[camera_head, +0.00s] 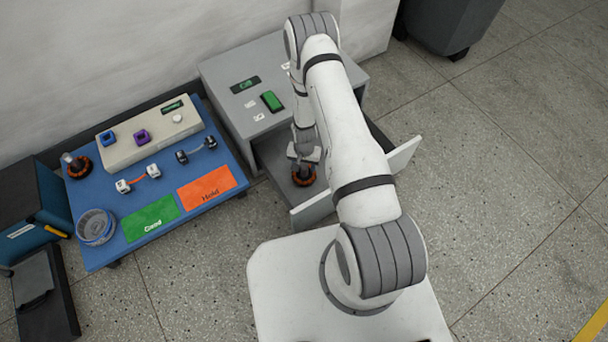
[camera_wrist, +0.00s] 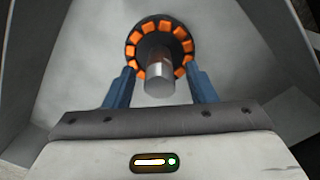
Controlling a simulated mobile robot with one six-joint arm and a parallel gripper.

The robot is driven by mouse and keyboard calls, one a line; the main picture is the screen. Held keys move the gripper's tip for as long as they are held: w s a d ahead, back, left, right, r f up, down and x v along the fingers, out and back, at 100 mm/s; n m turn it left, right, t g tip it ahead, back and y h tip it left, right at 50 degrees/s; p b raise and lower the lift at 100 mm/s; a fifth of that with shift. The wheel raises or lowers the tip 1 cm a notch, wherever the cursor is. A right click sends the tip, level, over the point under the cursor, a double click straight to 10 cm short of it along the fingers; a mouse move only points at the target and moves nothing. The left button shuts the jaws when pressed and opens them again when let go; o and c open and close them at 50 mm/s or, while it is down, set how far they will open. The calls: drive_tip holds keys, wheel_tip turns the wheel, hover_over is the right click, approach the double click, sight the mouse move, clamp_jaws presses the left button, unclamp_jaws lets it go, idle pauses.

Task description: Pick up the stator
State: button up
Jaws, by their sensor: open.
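A stator with orange windings on a dark ring and a silver shaft (camera_wrist: 159,48) is inside the open drawer; in the head view it shows below my gripper (camera_head: 304,179). My gripper (camera_wrist: 160,82) is open, with its two blue fingers on either side of the shaft. In the head view my gripper (camera_head: 304,158) is over the drawer. I cannot tell whether the fingers touch the stator. A second, similar stator (camera_head: 80,167) stands at the left end of the blue table.
The drawer (camera_head: 318,208) is pulled out of the grey cabinet (camera_head: 226,82), its walls around my gripper. The blue table (camera_head: 95,254) bears a grey round housing (camera_head: 96,228), a green Good mat (camera_head: 150,218), an orange Hold mat (camera_head: 207,188) and small parts.

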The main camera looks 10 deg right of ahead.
drive_tip(key=shift+r, duration=0.1)
clamp_jaws()
idle(0.3)
drive_tip(key=shift+r, duration=0.1)
